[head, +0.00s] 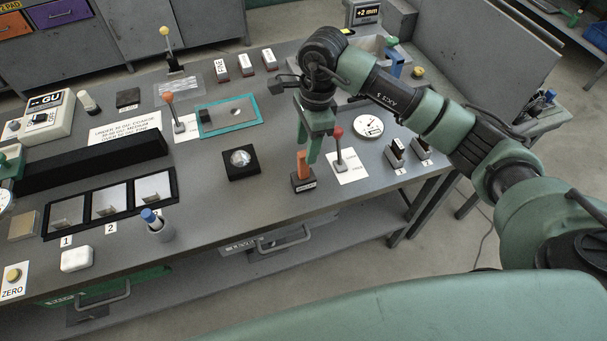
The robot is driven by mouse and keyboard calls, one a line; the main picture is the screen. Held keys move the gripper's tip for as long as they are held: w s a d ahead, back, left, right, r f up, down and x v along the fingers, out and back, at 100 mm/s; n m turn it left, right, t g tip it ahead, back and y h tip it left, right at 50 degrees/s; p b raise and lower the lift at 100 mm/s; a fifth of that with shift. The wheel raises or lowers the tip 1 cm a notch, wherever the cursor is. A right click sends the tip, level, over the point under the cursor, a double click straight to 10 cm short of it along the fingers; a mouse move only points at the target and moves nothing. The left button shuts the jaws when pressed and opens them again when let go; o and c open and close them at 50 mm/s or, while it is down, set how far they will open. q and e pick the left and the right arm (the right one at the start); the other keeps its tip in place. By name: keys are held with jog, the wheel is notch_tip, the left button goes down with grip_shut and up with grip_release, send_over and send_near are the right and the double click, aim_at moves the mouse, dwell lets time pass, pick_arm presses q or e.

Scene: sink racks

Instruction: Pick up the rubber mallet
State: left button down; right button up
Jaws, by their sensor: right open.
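The rubber mallet appears to be the upright orange handle (302,163) on a black block-shaped head (303,182), standing on the grey bench near its front edge. My right gripper (308,155) points down from above, with its green fingers at the top of the orange handle. The gripper is open. From this angle I cannot tell whether the handle stands between the fingers or just in front of them.
A red-knobbed lever (337,133) on a white card stands close to the right of my gripper. A black square with a round lens (241,162) lies to the left. Dark rocker switches (396,150) stand to the right. Bare bench separates the mallet from the lens square.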

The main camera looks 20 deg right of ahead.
aim_at(302, 166)
jog(key=f+p, duration=0.2)
jog(key=f, duration=0.1)
jog(key=a+f+p, duration=0.1)
jog(key=f, duration=0.2)
jog(key=shift+s+a+f+p, duration=0.1)
jog(key=shift+s+f+p, duration=0.1)
jog(key=shift+p, duration=0.15)
jog(key=shift+a+f, duration=0.1)
jog(key=shift+f, duration=0.35)
jog(key=shift+w, duration=0.1)
grip_shut()
